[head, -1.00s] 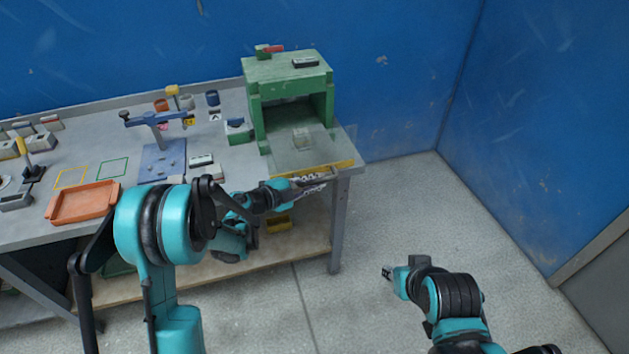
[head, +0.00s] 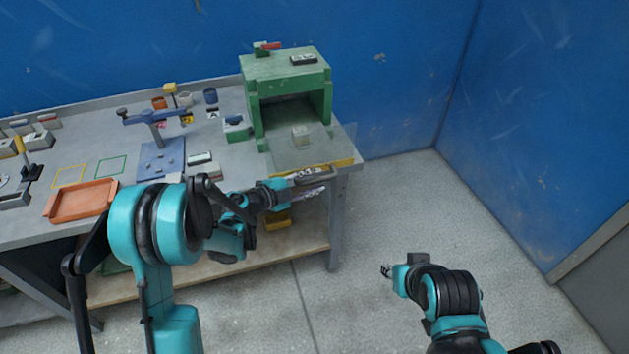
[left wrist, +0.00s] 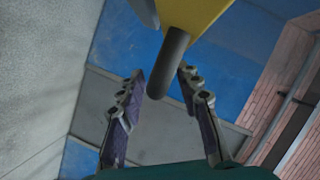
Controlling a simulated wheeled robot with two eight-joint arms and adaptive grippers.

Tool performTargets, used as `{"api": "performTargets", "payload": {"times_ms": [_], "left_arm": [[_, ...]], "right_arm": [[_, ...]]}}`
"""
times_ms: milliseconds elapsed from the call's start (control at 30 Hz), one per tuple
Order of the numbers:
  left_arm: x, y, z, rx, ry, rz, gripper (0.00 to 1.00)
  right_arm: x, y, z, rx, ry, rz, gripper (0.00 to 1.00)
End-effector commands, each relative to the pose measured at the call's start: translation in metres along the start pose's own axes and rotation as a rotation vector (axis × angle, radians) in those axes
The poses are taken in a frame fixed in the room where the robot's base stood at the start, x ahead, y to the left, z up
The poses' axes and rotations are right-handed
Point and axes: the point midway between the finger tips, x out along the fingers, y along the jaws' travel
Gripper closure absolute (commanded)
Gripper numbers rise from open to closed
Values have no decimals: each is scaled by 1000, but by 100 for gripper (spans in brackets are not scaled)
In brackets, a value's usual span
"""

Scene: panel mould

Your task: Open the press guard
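The green press (head: 286,82) stands at the right end of the bench. Its guard, a clear panel (head: 335,143) with a yellow front edge (head: 338,163), lies lowered, roughly flat, in front of the press, and the press mouth is uncovered. A dark bar handle (head: 324,175) sits at the yellow edge. My left gripper (head: 313,184) is open beside the handle. In the left wrist view the handle (left wrist: 173,65) shows between and beyond the spread fingers (left wrist: 165,110), apart from both. My right gripper (head: 386,271) hangs over the floor, too small to read.
An orange tray (head: 82,202), a blue stand (head: 160,158) and small parts are on the bench (head: 120,220) to the left. A yellow bin (head: 278,222) is on the lower shelf. The floor to the right is free.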

Motion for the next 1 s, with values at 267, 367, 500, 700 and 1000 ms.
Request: {"api": "performTargets", "payload": {"times_ms": [267,367,500,700,1000], "left_arm": [[-56,0,1,-2,-4,-2,66],[-77,0,1,-1,-4,-3,66],[-100,0,1,-1,-2,-2,66],[-114,0,0,-1,0,0,66],[-114,0,0,0,0,0,66]], "right_arm": [[0,0,0,0,0,0,66],[0,0,0,0,0,0,66],[0,0,0,0,0,0,66],[0,0,0,0,0,0,66],[0,0,0,0,0,0,66]]}}
